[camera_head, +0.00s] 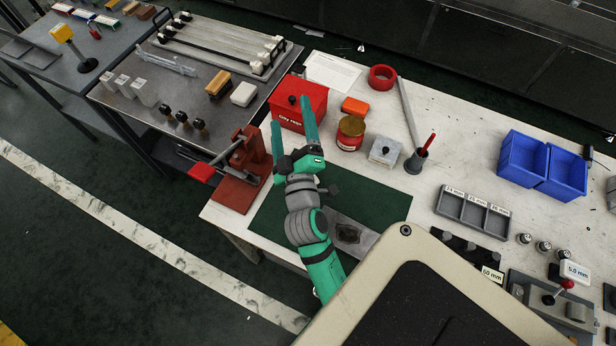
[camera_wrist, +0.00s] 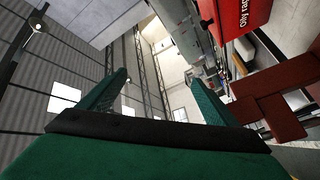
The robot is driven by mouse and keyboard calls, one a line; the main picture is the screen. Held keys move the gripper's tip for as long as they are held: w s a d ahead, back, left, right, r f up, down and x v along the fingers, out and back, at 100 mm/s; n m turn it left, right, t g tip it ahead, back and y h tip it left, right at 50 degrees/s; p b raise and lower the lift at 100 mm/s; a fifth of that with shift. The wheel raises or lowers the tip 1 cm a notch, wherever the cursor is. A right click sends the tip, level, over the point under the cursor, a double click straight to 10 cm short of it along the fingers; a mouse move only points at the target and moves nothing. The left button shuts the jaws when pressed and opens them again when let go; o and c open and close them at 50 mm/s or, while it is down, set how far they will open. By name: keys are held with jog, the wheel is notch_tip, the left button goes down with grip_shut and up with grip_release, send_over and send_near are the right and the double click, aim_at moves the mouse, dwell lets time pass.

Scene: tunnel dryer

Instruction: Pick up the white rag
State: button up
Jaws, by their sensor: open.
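No item is clearly a white rag. A small white folded-looking block (camera_head: 243,94) lies on the metal table at the upper left, beside a brown brush-like block (camera_head: 218,84); I cannot tell if it is cloth. A flat grey piece with a dark stain (camera_head: 345,235) lies on the green mat (camera_head: 385,207), partly behind my arm. My gripper (camera_head: 291,104) is open and empty, its fingers apart in front of the red oily rags box (camera_head: 313,98). In the wrist view, my gripper's fingers (camera_wrist: 160,78) are spread with nothing between them; the red box (camera_wrist: 242,18) is at the upper right.
A red press (camera_head: 243,170) stands left of the mat. Blue bins (camera_head: 542,163) are at the right. A white sheet (camera_head: 332,72) lies at the back.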

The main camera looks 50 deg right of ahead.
jog(key=s+d+r+m+g+h, duration=0.25)
jog(key=d+r+m+g, duration=0.2)
jog(key=d, duration=0.25)
jog(key=s+d+r+m+g+h, duration=0.25)
jog(key=d+r+g+h, duration=0.2)
jog(key=d, duration=0.35)
jog(key=s+d+f+m+g+y, duration=0.3)
jog(key=s+d+m+g+y, duration=0.1)
jog(key=s+d+m+g, duration=0.35)
jog(key=s+a+f+m+g+y, duration=0.1)
jog(key=s+a+f+m+y, duration=0.1)
jog(key=a+f+y, duration=0.8)
jog(key=w+a+f+t+y, duration=0.2)
jog(key=w+a+f+y, duration=0.35)
jog(key=w+a, duration=0.5)
jog(key=shift+n, duration=0.35)
jog(key=f, duration=0.3)
jog(key=s+a+f, duration=0.1)
jog(key=f, duration=0.3)
jog(key=a+f, duration=0.1)
jog(key=f, duration=0.3)
jog(key=shift+s, duration=0.25)
jog(key=c, duration=1.1)
